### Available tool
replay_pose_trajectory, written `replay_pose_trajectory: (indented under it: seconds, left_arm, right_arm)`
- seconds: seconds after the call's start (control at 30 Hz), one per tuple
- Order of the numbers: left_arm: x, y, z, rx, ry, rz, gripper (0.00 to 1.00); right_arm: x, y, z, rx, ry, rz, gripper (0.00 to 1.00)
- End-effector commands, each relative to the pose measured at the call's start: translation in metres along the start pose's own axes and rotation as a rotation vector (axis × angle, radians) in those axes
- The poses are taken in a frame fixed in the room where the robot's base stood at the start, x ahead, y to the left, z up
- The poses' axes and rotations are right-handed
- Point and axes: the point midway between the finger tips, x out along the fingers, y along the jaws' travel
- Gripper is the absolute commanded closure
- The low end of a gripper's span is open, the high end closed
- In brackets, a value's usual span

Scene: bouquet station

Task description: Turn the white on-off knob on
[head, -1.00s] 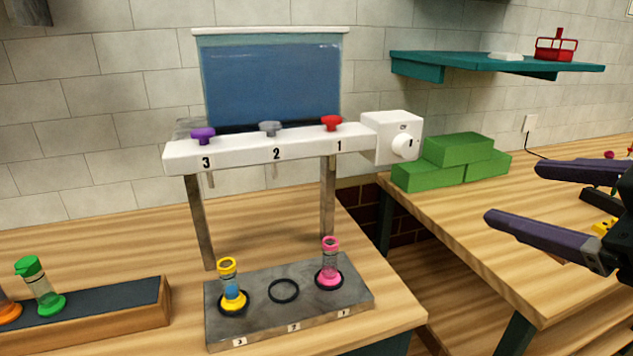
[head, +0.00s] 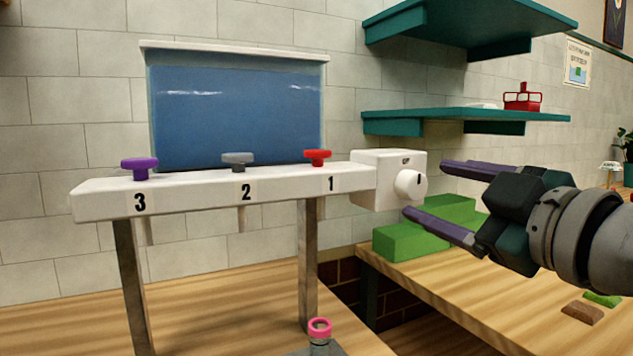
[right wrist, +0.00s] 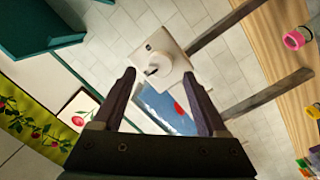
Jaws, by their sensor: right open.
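The white on-off knob (head: 409,184) sits on the front of a white box (head: 375,181) at the right end of the dispenser's white bar. My right gripper (head: 425,188) is open and empty, its two purple fingers pointing at the knob from the right. In the right wrist view, the knob (right wrist: 158,67) lies ahead of the open jaws, between and beyond the fingertips (right wrist: 157,80). The fingers do not appear to touch it. My left gripper is not in view.
Purple (head: 139,168), grey (head: 238,160) and red (head: 318,157) taps stand on the bar. Green blocks (head: 400,242) lie below the right gripper. Teal shelves (head: 440,122) hang behind. A pink-topped vial (head: 320,328) stands below the bar.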

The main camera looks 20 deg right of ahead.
Motion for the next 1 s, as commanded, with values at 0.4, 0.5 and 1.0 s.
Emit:
replay_pose_trajectory:
  seconds: [0.4,0.5,1.0]
  left_arm:
    - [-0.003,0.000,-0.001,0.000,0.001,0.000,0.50]
    - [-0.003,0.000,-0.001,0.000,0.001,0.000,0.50]
    - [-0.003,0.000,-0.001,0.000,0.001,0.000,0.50]
  right_arm:
    - [0.029,-0.001,0.000,0.001,0.000,-0.001,0.25]
    - [0.029,-0.001,0.000,0.001,0.000,-0.001,0.25]
    - [0.029,-0.001,0.000,0.001,0.000,-0.001,0.73]
